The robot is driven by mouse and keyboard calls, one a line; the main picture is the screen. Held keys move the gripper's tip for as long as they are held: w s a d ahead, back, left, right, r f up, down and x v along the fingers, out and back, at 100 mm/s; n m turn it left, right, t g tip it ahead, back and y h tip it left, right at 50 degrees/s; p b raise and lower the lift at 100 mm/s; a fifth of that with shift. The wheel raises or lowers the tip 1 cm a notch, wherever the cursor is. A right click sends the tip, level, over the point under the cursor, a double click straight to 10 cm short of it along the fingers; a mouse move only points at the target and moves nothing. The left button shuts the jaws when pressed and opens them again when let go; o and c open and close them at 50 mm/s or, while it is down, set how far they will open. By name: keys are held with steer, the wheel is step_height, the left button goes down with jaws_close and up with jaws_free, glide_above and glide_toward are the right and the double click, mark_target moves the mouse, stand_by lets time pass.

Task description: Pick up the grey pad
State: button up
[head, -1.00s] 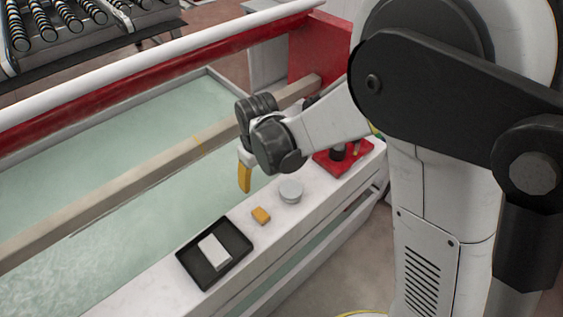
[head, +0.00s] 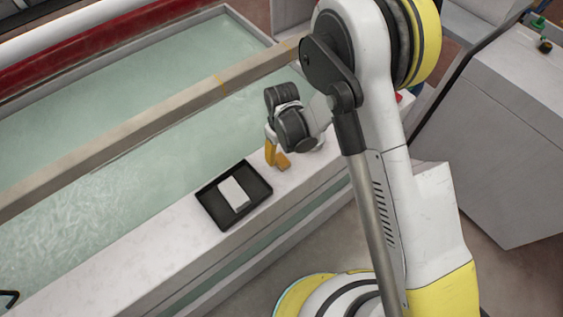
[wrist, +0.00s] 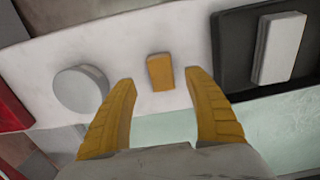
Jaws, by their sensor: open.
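A pale grey rectangular pad (head: 234,194) lies in a shallow black tray (head: 261,182) on the white ledge. In the wrist view the pad (wrist: 277,48) is at the upper right, in the tray (wrist: 236,50), right of both fingers. My gripper (wrist: 160,76) is open and empty, its yellow fingers apart. A small orange block (wrist: 160,72) shows between the fingertips in the picture; I cannot tell the height gap. A round grey disc (wrist: 80,89) lies left of the fingers. In the head view my gripper (head: 276,158) is over the ledge, just right of the tray.
The white ledge (head: 130,262) runs along a long basin of greenish water (head: 100,190). A beige bar (head: 120,140) spans the basin behind my gripper. A grey cabinet (head: 490,150) stands at the right. The ledge left of the tray is clear.

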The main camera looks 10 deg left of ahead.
mark_target(281, 159)
step_height(281, 159, down, 4)
steer(key=shift+a+b, duration=0.1)
steer(key=shift+b, duration=0.7)
steer(key=shift+s+r, duration=0.1)
steer(key=c, duration=1)
step_height(281, 159, up, 4)
steer(key=shift+r+p, duration=0.25)
steer(key=shift+p, duration=1)
steer(key=d+r+m+p, duration=0.1)
steer(key=d+r+m, duration=0.2)
steer(key=d+r, duration=0.3)
steer(key=w+d+r+m+p, duration=0.1)
steer(key=d+r+m, duration=0.2)
steer(key=d+r, duration=0.4)
steer(key=d+r+m+p, duration=0.1)
steer(key=d+r+m, duration=0.3)
steer(key=d, duration=1.2)
steer(key=shift+w+d+r, duration=0.1)
steer(key=shift+d+r, duration=0.05)
steer(key=shift+r, duration=0.45)
steer(key=shift+w+d+r, duration=0.1)
steer(key=shift+r, duration=0.45)
